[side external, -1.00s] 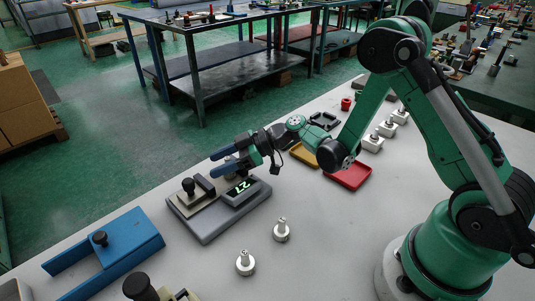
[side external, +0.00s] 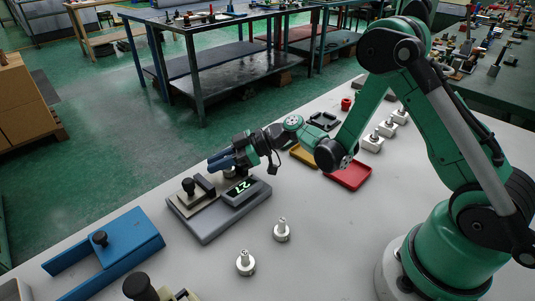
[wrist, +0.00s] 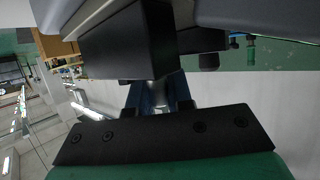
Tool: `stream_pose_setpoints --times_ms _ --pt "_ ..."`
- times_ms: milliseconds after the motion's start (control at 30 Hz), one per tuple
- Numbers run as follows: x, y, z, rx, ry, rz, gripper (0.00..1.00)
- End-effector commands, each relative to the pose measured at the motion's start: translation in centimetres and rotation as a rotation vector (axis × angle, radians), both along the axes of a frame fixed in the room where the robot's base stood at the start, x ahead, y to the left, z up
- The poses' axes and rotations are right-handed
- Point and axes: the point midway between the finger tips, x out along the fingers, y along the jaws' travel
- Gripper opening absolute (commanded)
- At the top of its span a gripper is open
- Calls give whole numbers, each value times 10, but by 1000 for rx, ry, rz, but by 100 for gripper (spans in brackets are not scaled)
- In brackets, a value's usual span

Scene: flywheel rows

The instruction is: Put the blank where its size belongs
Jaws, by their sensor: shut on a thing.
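My gripper (side external: 222,162) has blue fingers and is at the far side of a grey gauge stand (side external: 208,228) with a lit display (side external: 241,187) reading what looks like 27. Its fingers are closed on a metal blank (side external: 232,172), mostly hidden by the fingers and the display housing. I cannot tell whether the blank touches the stand. In the wrist view the fingers (wrist: 158,95) are partly covered by a dark block, and the blank is not clear. Two silvery knobbed blanks stand on the table, one nearer (side external: 245,264) and one farther (side external: 282,232).
White blocks (side external: 372,144) with metal pieces on top stand in a row at the right. A red tray (side external: 348,177), a yellow tray (side external: 303,155) and a black tray (side external: 323,121) lie behind. A blue fixture (side external: 132,240) is at left.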

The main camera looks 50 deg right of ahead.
Motion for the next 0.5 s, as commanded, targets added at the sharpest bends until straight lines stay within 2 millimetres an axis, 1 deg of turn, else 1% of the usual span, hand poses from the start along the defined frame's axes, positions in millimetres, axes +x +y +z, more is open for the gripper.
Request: stream_pose_setpoints --times_ms 167,267,367,467,500 --pt "0 0 12 0 0 0 0" --pt "0 0 24 0 0 0 0" --pt "0 0 40 0 0 0 0" --pt "-1 0 61 0 0 0 0" --pt "-1 0 72 0 0 0 0"
